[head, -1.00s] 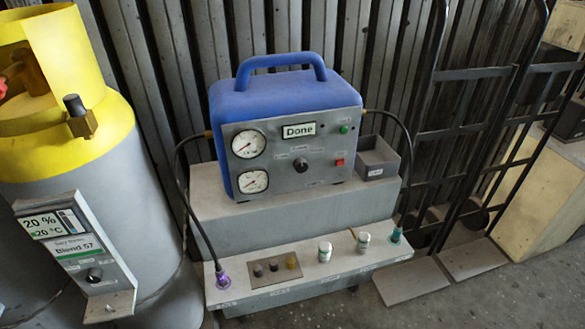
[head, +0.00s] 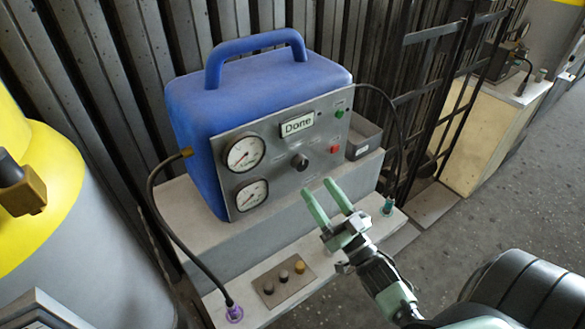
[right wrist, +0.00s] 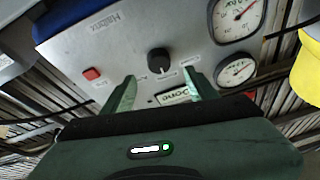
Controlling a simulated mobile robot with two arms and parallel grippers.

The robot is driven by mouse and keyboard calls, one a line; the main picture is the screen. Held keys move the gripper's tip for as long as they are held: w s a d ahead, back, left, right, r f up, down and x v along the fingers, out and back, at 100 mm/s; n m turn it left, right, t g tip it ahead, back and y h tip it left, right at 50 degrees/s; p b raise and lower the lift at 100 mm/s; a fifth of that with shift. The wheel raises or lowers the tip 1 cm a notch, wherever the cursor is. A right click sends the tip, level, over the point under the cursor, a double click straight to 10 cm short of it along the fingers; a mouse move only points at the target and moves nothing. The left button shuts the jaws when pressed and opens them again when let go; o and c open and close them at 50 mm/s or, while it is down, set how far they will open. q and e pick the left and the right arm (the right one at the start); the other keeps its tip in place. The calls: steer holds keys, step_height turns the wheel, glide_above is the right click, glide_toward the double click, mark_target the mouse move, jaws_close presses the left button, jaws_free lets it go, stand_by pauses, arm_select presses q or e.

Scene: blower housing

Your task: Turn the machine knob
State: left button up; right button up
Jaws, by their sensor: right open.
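The blue machine (head: 265,90) has a grey front panel with a round black knob (head: 299,162) in its middle, and its display reads "Done" (head: 297,124). In the right wrist view the knob (right wrist: 158,60) appears just beyond the fingertips and between their lines, with the panel upside down. My right gripper (head: 319,188) has two green fingers, open and empty, pointing at the panel from just below the knob in the head view. The fingers appear apart from the knob; the exact gap cannot be told. My left gripper is not in view.
Two gauges (head: 246,153) are left of the knob; a red button (head: 334,149) and green button (head: 339,113) are right. A grey bin (head: 363,135) stands beside the machine. A black hose (head: 150,195) runs at left. A yellow-topped cylinder (head: 55,180) stands far left.

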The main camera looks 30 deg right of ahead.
mark_target(303, 167)
steer(key=p+x, duration=0.1)
steer(key=x, duration=0.4)
steer(key=shift+w, duration=0.25)
steer(key=shift+w+r, duration=0.2)
steer(key=shift+w, duration=0.25)
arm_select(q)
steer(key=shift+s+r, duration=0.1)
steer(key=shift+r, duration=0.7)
arm_select(e)
jaws_close()
